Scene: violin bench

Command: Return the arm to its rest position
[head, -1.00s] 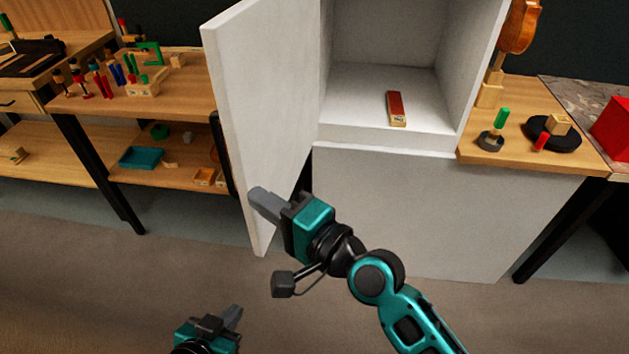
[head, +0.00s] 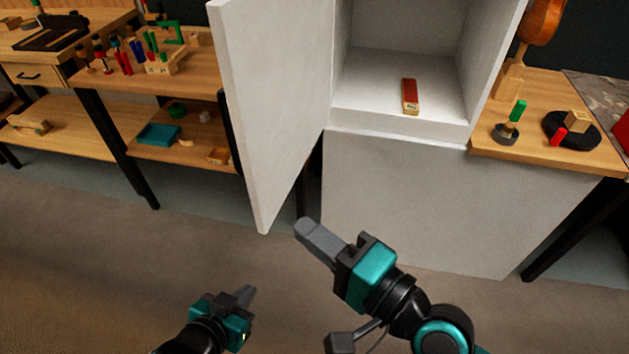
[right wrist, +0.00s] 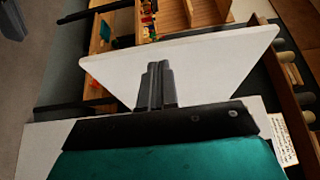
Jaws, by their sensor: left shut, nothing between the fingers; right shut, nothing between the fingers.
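My right gripper (head: 305,228) is shut and empty. In the head view it is in front of the white cabinet, low and to the right of the open door's bottom corner, apart from it in the picture. Its shut fingers also show in the right wrist view (right wrist: 157,86), with the white door (right wrist: 190,58) behind them. My left gripper (head: 246,294) is shut and empty, low in the head view over the floor. The cabinet door (head: 268,110) stands wide open to the left. A red and tan block (head: 410,95) lies inside the open cabinet (head: 385,135).
A bench (head: 200,75) with clamps and small tools stands at the left, with a lower shelf holding a teal tray (head: 158,134). At the right, a bench top (head: 490,160) holds a dark round disc and small parts. The floor (head: 120,270) in front is clear.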

